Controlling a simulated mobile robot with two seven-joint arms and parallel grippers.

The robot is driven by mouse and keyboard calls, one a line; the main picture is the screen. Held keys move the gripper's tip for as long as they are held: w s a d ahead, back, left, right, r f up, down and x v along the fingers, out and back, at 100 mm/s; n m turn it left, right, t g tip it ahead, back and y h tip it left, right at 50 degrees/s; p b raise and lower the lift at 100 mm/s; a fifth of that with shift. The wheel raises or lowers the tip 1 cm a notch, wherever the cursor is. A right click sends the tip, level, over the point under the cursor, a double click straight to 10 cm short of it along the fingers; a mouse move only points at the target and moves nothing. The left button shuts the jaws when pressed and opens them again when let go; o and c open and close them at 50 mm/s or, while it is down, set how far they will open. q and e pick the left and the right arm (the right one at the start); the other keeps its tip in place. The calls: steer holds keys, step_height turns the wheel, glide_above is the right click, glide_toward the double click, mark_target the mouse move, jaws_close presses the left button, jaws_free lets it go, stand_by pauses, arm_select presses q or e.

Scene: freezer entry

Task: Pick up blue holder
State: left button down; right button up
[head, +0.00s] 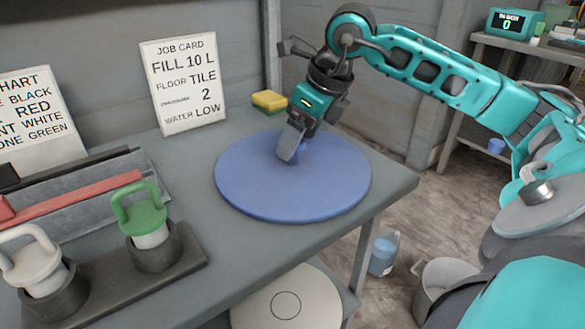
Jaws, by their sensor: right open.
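A large flat blue disc (245,185) lies on the grey table's right part, the likely blue holder. A small blue knob (302,147) shows near its middle, mostly hidden behind my right gripper. My right gripper (292,145) comes in from the right and points down over the disc's middle, with one finger in front of the knob. The jaws are open. I cannot tell whether the fingers touch the knob. My left gripper is not in view.
Green-handled (144,222) and white-handled (33,265) pieces stand in dark cups at the left. A job card (185,85) and a yellow sponge (269,101) are at the back. A pale disc (262,309) lies lower down. The table edge (395,190) is right of the blue disc.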

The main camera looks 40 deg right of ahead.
steer(key=x, duration=0.2)
steer(key=shift+w+f, duration=0.1)
steer(key=shift+f, duration=0.2)
steer(key=shift+r, duration=0.1)
jaws_close()
stand_by(0.4)
